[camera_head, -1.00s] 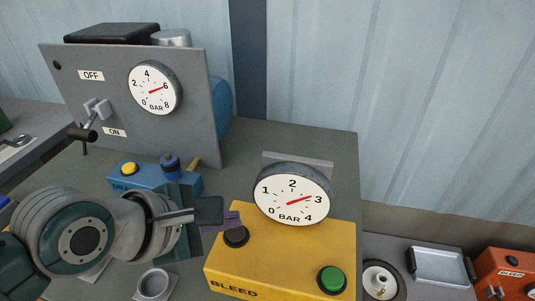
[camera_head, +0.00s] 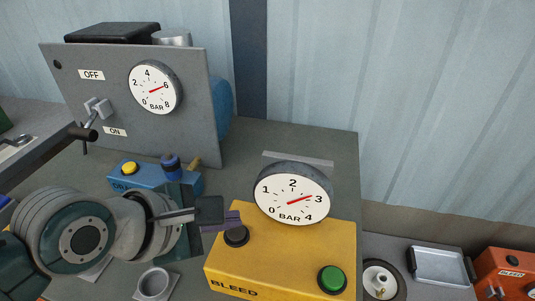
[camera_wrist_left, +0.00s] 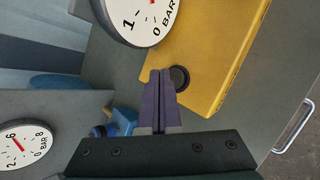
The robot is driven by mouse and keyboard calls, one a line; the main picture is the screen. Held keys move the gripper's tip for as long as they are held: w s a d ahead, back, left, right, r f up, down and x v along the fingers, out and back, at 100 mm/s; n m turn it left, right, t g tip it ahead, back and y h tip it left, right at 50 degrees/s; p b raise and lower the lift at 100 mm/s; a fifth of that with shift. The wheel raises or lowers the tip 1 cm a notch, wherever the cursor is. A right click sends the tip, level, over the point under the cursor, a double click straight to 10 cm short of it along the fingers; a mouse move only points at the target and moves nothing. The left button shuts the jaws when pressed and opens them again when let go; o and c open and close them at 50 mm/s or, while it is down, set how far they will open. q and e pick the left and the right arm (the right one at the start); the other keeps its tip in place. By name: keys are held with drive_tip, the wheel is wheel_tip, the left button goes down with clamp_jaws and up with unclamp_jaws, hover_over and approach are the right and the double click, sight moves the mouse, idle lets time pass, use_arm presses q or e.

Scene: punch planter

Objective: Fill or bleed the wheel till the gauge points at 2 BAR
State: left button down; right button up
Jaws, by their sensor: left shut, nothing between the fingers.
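The yellow box (camera_head: 285,262) marked BLEED carries a round gauge (camera_head: 290,205). Its red needle points between 2 and 3, close to 3. A black button (camera_head: 236,236) is at its left end above the BLEED label, and a green button (camera_head: 332,280) is at its right end. My left gripper (camera_head: 238,220) is shut and empty, its purple fingertips at the black button. In the left wrist view the tips (camera_wrist_left: 160,75) are right beside the black button (camera_wrist_left: 180,77); I cannot tell whether they press it. A small wheel (camera_head: 381,281) lies at lower right. My right gripper is not in view.
A grey panel (camera_head: 140,130) with an OFF/ON lever (camera_head: 97,110) and a gauge (camera_head: 155,87) reading about 6 stands behind. A blue box (camera_head: 150,182) with a yellow button is left of the yellow box. A metal tray (camera_head: 438,265) and red box (camera_head: 505,272) are at right.

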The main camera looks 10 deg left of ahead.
sight(230, 236)
use_arm(q)
drive_tip(key=shift+f, duration=0.15)
idle(0.3)
drive_tip(key=shift+f, duration=0.3)
drive_tip(key=shift+f, duration=0.45)
idle(2.1)
drive_tip(key=shift+r, duration=0.1)
idle(2.9)
drive_tip(key=shift+r+p, duration=0.8)
drive_tip(key=shift+p, duration=0.1)
wheel_tip(230, 236, up, 5)
drive_tip(key=p, duration=0.6)
drive_tip(key=shift+r, duration=0.1)
